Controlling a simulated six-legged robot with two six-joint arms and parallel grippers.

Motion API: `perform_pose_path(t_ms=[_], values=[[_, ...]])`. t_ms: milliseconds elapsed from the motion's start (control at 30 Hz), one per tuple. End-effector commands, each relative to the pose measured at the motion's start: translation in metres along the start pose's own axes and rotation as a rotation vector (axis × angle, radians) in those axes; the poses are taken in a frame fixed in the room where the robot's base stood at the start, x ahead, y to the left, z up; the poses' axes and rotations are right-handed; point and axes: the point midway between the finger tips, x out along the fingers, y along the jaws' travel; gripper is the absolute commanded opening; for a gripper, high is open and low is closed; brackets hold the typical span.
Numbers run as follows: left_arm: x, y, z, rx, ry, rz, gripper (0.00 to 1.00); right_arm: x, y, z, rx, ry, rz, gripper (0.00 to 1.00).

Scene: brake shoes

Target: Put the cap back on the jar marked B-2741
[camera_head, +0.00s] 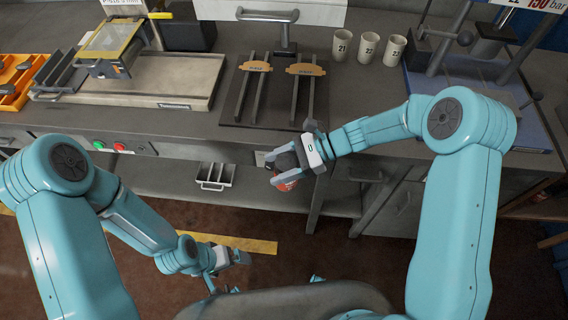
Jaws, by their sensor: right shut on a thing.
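My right gripper (277,167) is shut on a small reddish thing (288,184) with a dark rounded part, in front of the bench edge. It looks like a jar, but the gripper partly covers it and I cannot read any marking. I cannot tell whether the dark part is a cap. I cannot make out a separate loose cap or the mark B-2741 anywhere. My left gripper (240,257) hangs low over the floor at the lower middle, apart from the bench. Its fingers are too small to judge.
The bench holds a dark mat (236,112) with rails and two orange-brown brake shoes (305,70), three cups (367,48) marked 21, 22 and 23, a metal tray (190,80), orange bins (12,85) and a blue-based press (470,95). A small divided tray (214,176) sits on the lower shelf.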

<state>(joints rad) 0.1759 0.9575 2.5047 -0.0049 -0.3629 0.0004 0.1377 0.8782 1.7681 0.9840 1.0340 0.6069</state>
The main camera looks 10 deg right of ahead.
Motion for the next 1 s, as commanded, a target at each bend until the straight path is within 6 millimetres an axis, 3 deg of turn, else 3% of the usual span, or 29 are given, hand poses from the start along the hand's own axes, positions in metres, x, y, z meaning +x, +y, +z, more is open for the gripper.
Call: perform_pose_path(t_ms=[467,567,667,800,1000], values=[[0.000,0.000,0.000,0.000,0.000,0.000,1.00,-0.001,0.000,0.001,0.000,-0.001,-0.003,0.00],[0.001,0.000,0.000,0.000,0.000,0.000,1.00,-0.008,-0.002,0.000,0.010,-0.003,-0.030,0.00],[0.002,-0.001,0.000,0.000,0.000,0.000,1.00,-0.032,-0.007,-0.003,0.042,-0.009,-0.116,0.00],[0.005,-0.002,0.000,0.000,0.000,0.000,1.00,-0.080,-0.013,-0.011,0.114,-0.015,-0.297,0.00],[0.008,-0.003,0.000,0.000,0.000,0.000,1.00,-0.135,-0.011,-0.021,0.199,-0.009,-0.500,0.00]])
